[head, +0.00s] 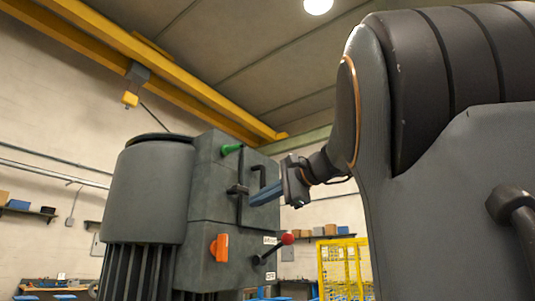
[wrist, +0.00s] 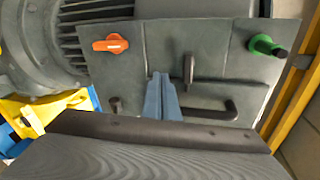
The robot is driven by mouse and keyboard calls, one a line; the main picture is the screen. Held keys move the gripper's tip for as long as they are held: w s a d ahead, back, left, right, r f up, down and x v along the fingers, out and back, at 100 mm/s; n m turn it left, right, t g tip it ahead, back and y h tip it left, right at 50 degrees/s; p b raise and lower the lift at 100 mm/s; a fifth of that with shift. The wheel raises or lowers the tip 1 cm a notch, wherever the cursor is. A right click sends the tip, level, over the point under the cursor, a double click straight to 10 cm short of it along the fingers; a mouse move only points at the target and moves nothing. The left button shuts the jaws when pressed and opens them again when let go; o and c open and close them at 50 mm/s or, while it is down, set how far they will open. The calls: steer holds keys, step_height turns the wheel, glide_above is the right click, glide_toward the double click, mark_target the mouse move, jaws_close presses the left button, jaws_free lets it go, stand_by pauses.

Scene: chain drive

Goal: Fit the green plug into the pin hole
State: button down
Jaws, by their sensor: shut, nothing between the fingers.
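The green plug (head: 231,149) sticks out near the top of the grey machine housing's face in the head view. In the wrist view the green plug (wrist: 262,44) is at the upper right, with a dark round end. I cannot make out an empty pin hole or tell how the plug is seated. My gripper (head: 252,199) has blue fingers, shut and empty, in front of the housing, below and right of the plug. In the wrist view my gripper (wrist: 161,77) points at the housing, left of a dark handle and well apart from the plug.
The housing carries an orange handle (head: 219,248), a dark handle (head: 238,190), a bent dark bar (wrist: 222,112) and a red-knobbed lever (head: 288,239). A large grey motor (head: 150,190) stands at left. A yellow mesh guard (head: 343,268) stands behind at right.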

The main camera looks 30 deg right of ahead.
steer(key=t+y, duration=0.2)
glide_toward(242, 147)
steer(key=shift+n, duration=0.4)
steer(key=shift+p+x, duration=0.35)
steer(key=shift+x, duration=2.75)
steer(key=shift+w+a, duration=0.35)
steer(key=shift+w, duration=0.2)
steer(key=b+v, duration=0.2)
steer(key=v, duration=0.8)
steer(key=shift+s, duration=0.3)
